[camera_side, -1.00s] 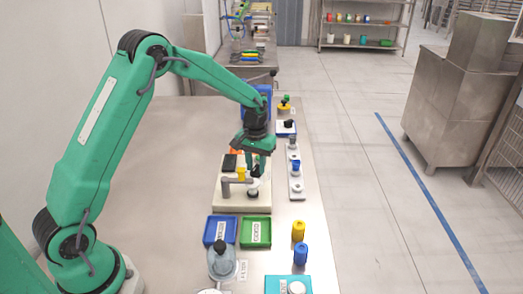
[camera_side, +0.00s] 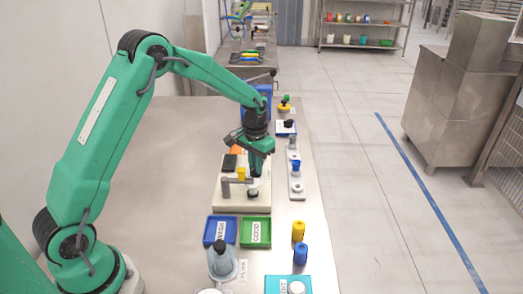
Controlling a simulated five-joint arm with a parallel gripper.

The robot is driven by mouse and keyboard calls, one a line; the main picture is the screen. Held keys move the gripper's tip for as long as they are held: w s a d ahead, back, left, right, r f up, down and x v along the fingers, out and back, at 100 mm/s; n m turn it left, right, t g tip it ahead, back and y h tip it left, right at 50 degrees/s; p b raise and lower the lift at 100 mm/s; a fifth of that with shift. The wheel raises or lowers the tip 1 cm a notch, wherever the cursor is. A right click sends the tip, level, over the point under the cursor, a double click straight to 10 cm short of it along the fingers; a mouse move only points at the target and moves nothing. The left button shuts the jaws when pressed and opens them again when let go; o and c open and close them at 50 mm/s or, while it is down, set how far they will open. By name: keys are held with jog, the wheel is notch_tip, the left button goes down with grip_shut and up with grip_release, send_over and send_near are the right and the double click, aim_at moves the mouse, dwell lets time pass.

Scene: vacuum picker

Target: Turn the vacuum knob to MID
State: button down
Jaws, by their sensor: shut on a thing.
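The vacuum picker unit (camera_side: 228,200) is a cream base on the steel table, with a grey arm-like fitting (camera_side: 236,181) and a yellow part (camera_side: 241,173) on top. My gripper (camera_side: 255,174) points down over the right part of this base. It is shut on a small dark knob directly above a white round piece (camera_side: 253,191). The fingers hide most of the knob, and its pointer and any MID mark are too small to read.
A blue tray (camera_side: 208,231) and a green tray (camera_side: 268,233) stand in front of the base. A narrow strip with fittings (camera_side: 296,188) lies to the right.

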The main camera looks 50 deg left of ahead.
jog(key=m, duration=0.7)
jog(key=shift+r, duration=0.1)
jog(key=m, duration=0.7)
jog(key=shift+m, duration=0.3)
jog(key=c, duration=1.4)
grip_release()
jog(key=shift+r, duration=3.85)
